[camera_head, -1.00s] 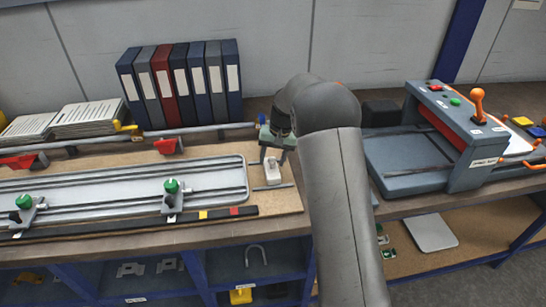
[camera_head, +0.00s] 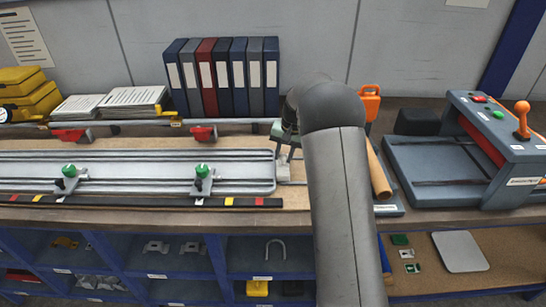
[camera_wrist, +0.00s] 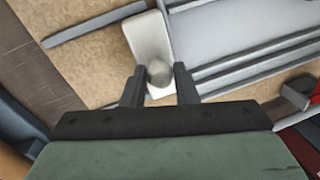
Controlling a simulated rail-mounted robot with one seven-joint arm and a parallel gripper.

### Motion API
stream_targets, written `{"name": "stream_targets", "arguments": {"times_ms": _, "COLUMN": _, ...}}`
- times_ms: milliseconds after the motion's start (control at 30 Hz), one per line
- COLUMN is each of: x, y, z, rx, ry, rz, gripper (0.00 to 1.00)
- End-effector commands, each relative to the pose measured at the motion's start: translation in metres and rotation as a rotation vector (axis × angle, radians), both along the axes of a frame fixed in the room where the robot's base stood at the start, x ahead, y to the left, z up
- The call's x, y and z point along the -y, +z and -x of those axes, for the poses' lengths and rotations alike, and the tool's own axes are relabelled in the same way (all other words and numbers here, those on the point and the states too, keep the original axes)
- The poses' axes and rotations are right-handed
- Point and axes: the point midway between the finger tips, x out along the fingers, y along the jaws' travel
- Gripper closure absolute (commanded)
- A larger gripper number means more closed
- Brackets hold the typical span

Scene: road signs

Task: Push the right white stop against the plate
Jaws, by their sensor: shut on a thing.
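The right white stop (camera_wrist: 148,42) is a small white block with a round grey knob in the wrist view. My gripper (camera_wrist: 159,76) is shut on this knob, one dark finger on each side. The long grey plate (camera_wrist: 215,35) lies right beside the stop, and their edges look to be touching or nearly so. In the head view the plate (camera_head: 130,172) lies flat on the bench board. My gripper (camera_head: 284,152) is at the plate's right end there, and it hides most of the stop (camera_head: 283,170).
Two green-knobbed clamps (camera_head: 203,175) sit along the plate's front, with a dark striped bar (camera_head: 150,201) before them. Red clamps (camera_head: 203,134) on a rail are behind. A blue-grey machine (camera_head: 440,165) stands to the right. Binders (camera_head: 222,77) stand at the back.

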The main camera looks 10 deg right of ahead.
Motion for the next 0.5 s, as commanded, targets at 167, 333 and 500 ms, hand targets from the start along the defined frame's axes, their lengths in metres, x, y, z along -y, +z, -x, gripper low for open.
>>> {"name": "stream_targets", "arguments": {"times_ms": 167, "x": -0.0086, "y": 0.0010, "z": -0.0015, "rx": 0.003, "ry": 0.006, "rz": -0.011, "gripper": 1.00}}
{"name": "stream_targets", "arguments": {"times_ms": 333, "x": -0.0088, "y": 0.0010, "z": -0.0016, "rx": 0.003, "ry": 0.007, "rz": -0.010, "gripper": 0.52}}
{"name": "stream_targets", "arguments": {"times_ms": 500, "x": -0.0071, "y": 0.0007, "z": -0.0013, "rx": 0.002, "ry": 0.006, "rz": -0.008, "gripper": 0.52}}
